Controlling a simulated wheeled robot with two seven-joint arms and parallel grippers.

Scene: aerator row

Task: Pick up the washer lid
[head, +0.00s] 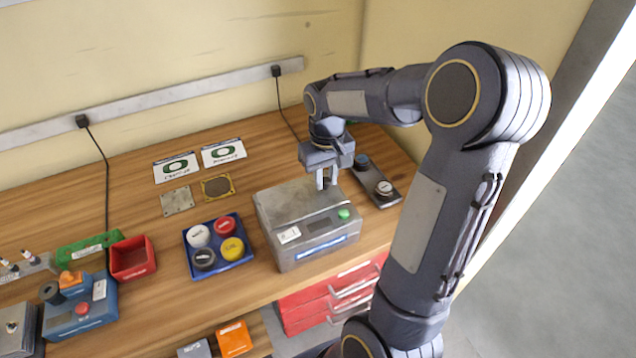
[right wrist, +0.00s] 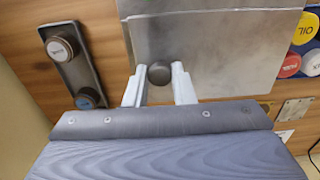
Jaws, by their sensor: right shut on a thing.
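The washer (head: 300,245) is a grey metal box on the wooden bench, with a green button and a lit blue strip on its front. Its flat metal lid (head: 285,203) lies on top; I cannot tell whether it is lifted at all. In the right wrist view the lid (right wrist: 215,60) has a dark round knob (right wrist: 160,73) between my fingers. My right gripper (head: 326,183) points down over the back right part of the lid and is shut on the knob; it also shows in the right wrist view (right wrist: 159,82). My left gripper is not in view.
A dark tray with knobs (head: 378,185) stands close right of the washer. A blue tray (head: 217,243) with several coloured round caps is to its left. Further left are a red bin (head: 132,259) and a blue device (head: 82,310). Red drawers (head: 330,298) sit below the bench.

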